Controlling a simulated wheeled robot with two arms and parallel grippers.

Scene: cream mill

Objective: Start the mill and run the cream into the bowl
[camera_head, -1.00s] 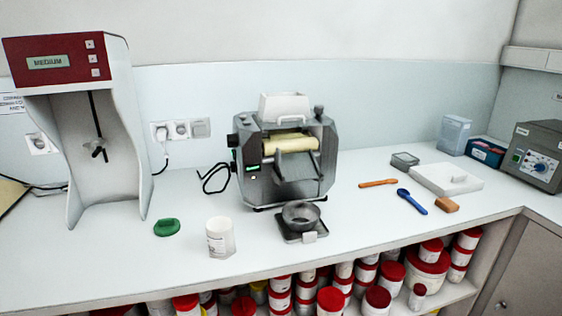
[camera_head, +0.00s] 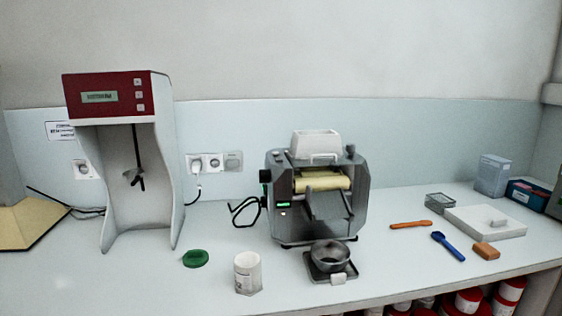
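The grey mill (camera_head: 318,195) stands on the bench near the middle, with cream-coloured rollers (camera_head: 322,181) and a white hopper (camera_head: 315,145) on top. A small green light (camera_head: 283,204) shows on its left front. A sloping grey apron (camera_head: 327,212) comes down from the rollers toward the bowl. The dark metal bowl (camera_head: 330,256) sits on a small dark scale (camera_head: 327,273) in front of the mill. The bowl's inside looks dark; I cannot make out cream in it. Neither of my grippers is in view.
A tall mixer (camera_head: 128,160) with a red display panel stands at left. A white jar (camera_head: 247,272) and a green lid (camera_head: 195,258) are left of the bowl. An orange spatula (camera_head: 410,225), blue spoon (camera_head: 448,246), brown block (camera_head: 486,251) and white slab (camera_head: 485,222) lie at right.

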